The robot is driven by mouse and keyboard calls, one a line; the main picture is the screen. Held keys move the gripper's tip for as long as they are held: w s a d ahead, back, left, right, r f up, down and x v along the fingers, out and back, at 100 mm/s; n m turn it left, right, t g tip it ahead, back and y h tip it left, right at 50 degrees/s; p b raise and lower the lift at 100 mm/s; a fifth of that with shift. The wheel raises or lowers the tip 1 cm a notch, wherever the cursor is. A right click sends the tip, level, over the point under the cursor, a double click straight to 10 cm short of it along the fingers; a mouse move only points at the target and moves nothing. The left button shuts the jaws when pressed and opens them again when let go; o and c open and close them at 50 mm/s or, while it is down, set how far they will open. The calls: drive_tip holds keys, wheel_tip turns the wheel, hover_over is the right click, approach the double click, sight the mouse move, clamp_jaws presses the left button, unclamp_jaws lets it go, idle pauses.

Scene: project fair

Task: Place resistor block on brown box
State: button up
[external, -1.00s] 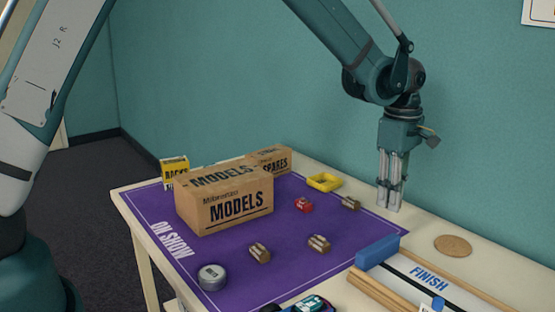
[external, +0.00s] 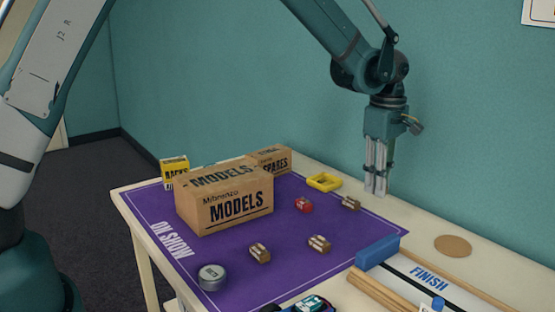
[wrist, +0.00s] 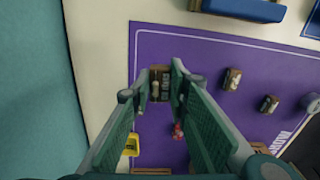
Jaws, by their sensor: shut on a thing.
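The large brown box marked MODELS (external: 225,205) stands on the mat, left of my gripper. A smaller brown box marked SPARES (external: 274,160) stands behind it.
Similar small brown blocks (external: 350,203), (external: 319,244), (external: 260,253) lie on the purple mat (external: 235,257). A red toy car (external: 303,205), yellow tray (external: 323,181) and round tin (external: 212,277) are also there. A blue block (external: 378,251) and cork disc (external: 453,246) are at right.

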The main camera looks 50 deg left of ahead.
drive_tip(key=a+r+p, duration=0.2)
drive_tip(key=a, duration=1.3)
drive_tip(key=s+a+r+p, duration=0.1)
drive_tip(key=a+r+p, duration=0.1)
drive_tip(key=a, duration=1.3)
drive_tip(key=a+r+m+p, duration=0.1)
drive_tip(key=a+r+p, duration=0.2)
drive_tip(key=a, duration=1.3)
drive_tip(key=shift+s+r, duration=0.4)
drive_tip(key=shift+r, duration=0.2)
drive_tip(key=shift+a, duration=0.1)
hover_over(270, 152)
drive_tip(key=shift+f, duration=3.15)
drive_tip(key=shift+f, duration=1.85)
drive_tip(key=shift+f+b, duration=0.1)
drive_tip(key=shift+b, duration=0.25)
